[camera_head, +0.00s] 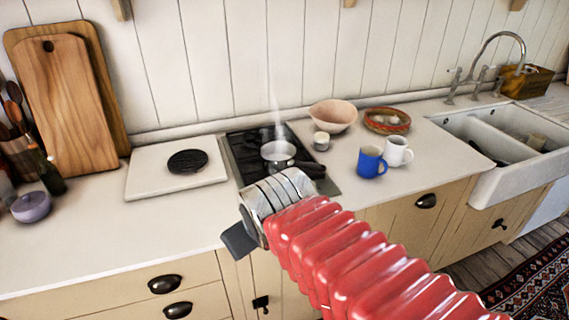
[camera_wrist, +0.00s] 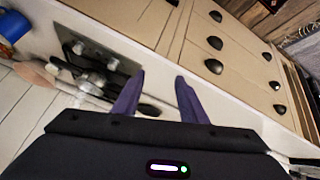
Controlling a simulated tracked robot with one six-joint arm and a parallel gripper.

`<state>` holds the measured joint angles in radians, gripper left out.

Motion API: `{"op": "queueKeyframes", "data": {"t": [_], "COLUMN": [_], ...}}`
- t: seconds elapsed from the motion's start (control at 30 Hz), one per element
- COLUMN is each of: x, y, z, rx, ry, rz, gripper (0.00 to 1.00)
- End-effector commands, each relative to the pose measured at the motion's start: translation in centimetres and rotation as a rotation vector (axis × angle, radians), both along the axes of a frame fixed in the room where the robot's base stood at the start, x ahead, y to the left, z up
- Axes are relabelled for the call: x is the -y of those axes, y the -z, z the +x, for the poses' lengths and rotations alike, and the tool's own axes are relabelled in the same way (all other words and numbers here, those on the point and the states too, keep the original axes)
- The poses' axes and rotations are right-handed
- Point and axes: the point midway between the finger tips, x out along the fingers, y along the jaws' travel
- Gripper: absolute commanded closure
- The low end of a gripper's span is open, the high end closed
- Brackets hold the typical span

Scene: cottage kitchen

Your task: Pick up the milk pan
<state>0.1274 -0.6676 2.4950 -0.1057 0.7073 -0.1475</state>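The milk pan (camera_head: 277,151) is a small light-coloured pan with a dark handle (camera_head: 308,168) pointing right. It sits on the dark hob (camera_head: 243,160), with steam rising from it. My gripper (camera_head: 238,241) is in front of the hob, near the counter's front edge, apart from the pan. In the wrist view my gripper (camera_wrist: 157,92) has its two purple fingers spread, with nothing between them. The hob (camera_wrist: 80,40) shows at upper left there, with cluttered pan shapes partly hidden by the left finger.
A blue mug (camera_head: 371,162) and a white mug (camera_head: 397,151) stand right of the hob. A small jar (camera_head: 321,141), a pink bowl (camera_head: 333,115) and a basket (camera_head: 387,121) are behind them. A white slab (camera_head: 150,178) lies left. Bare counter (camera_head: 120,235) is at front left.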

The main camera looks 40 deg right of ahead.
Motion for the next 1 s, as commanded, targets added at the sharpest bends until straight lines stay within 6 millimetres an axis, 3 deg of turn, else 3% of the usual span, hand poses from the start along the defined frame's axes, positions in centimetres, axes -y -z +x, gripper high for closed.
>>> {"op": "queueKeyframes", "data": {"t": [0.2,0.5,0.8,1.0], "x": [8.5,18.4,25.1,27.8], "y": [-0.5,-0.9,0.5,2.2], "z": [4.6,8.2,9.1,8.3], "rx": [0.080,0.120,0.133,0.164], "ry": [-0.070,-0.255,-0.511,-0.689], "rz": [-0.283,-0.664,-0.973,-1.139], "gripper": [0.61,0.61,0.61,0.61]}}
